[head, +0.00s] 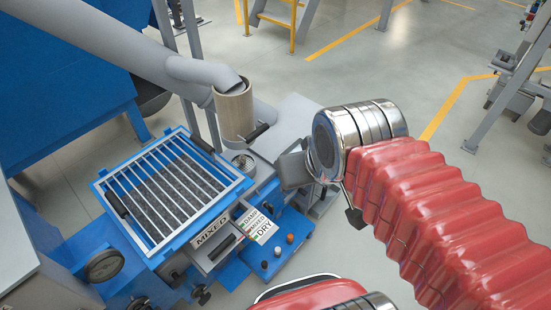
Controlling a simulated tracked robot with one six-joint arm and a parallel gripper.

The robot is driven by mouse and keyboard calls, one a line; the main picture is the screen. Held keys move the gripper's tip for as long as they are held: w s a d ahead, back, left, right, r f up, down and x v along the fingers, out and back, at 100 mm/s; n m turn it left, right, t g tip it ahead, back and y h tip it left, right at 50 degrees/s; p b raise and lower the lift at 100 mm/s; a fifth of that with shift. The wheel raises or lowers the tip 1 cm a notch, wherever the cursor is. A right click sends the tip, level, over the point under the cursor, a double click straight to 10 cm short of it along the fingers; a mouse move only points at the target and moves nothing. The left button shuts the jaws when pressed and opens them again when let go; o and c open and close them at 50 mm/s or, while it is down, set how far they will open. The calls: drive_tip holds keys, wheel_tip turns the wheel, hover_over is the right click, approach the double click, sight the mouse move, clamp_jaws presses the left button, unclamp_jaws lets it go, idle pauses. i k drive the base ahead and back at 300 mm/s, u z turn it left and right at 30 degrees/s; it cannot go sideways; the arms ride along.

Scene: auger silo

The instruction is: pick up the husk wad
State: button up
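I cannot make out a husk wad for certain in the head view. A blue-framed hopper with a barred metal grate (165,190) stands at left, with dark material under the bars. A tan sleeve (235,110) hangs at the mouth of a grey pipe, behind and right of the grate.
A grey pipe (130,55) slopes down from upper left. In front of the grate are a "MIXED" plate (211,231), a sign reading DAMP, MIXED, DRY (258,226), and a blue box with knobs (275,252). Clear floor (350,70) lies behind.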

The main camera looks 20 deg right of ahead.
sight(242, 160)
drive_tip(key=z, duration=1)
drive_tip(key=k, duration=1.3)
drive_tip(key=u, duration=0.5)
drive_tip(key=i, duration=1)
drive_tip(key=u, duration=0.1)
